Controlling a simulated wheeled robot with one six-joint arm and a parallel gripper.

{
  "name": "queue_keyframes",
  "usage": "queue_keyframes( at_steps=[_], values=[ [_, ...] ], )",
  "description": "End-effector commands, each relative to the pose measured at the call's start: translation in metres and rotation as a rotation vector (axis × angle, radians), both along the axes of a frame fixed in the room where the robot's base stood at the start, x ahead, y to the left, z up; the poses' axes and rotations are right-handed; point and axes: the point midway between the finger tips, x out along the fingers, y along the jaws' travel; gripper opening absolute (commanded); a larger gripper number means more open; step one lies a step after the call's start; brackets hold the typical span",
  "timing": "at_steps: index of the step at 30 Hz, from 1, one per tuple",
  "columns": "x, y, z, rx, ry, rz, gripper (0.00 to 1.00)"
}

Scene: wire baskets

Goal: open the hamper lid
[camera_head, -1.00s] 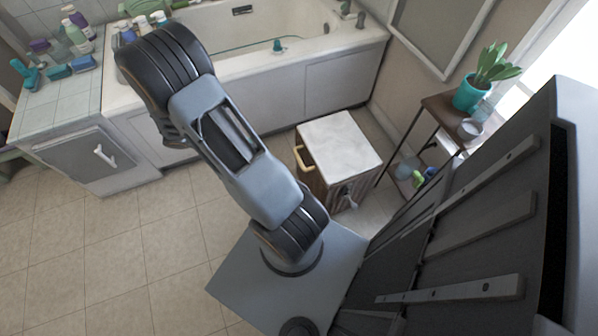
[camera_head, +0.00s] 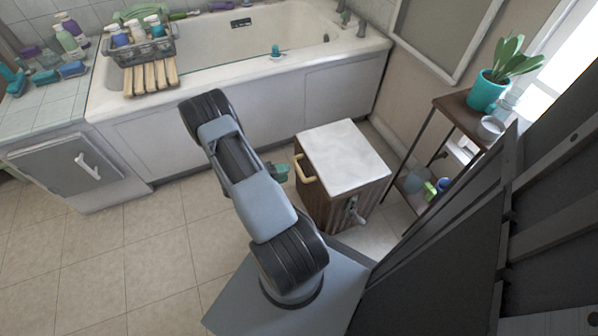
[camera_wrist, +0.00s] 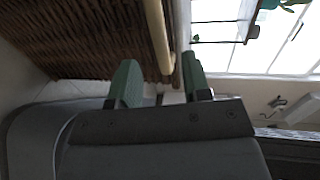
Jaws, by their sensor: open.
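The hamper is a box with dark woven sides (camera_head: 322,205) and a pale marble-like lid (camera_head: 345,158), which lies flat and closed. A cream bar handle (camera_head: 305,170) is on its left side, near the lid's edge. My gripper (camera_head: 279,172) is just left of the handle in the head view, partly hidden by my arm. In the wrist view, my gripper's green fingers (camera_wrist: 160,82) are apart and empty. The cream handle (camera_wrist: 158,38) appears in line with the gap between them, with the woven side (camera_wrist: 85,35) to its left. I cannot tell whether they touch.
A bathtub (camera_head: 250,100) stands behind, with a bottle caddy (camera_head: 142,45) on its rim. A side table (camera_head: 455,115) with a potted plant (camera_head: 490,85) stands right of the hamper. A grey fitting (camera_head: 355,212) juts from the hamper's front. The left floor is clear.

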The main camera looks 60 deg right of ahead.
Motion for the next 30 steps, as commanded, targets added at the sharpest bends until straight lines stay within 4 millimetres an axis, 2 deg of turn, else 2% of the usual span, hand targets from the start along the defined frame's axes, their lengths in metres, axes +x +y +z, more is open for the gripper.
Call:
queue_keyframes(
  at_steps=[6,12,26,30],
  values=[
    [-0.022,-0.029,-0.009,0.001,-0.001,-0.003,0.44],
    [-0.033,-0.045,-0.012,0.000,-0.002,-0.001,0.44],
    [-0.037,-0.050,-0.012,0.000,-0.001,0.000,0.44],
    [-0.037,-0.050,-0.012,0.000,-0.001,0.000,0.30]
  ],
)
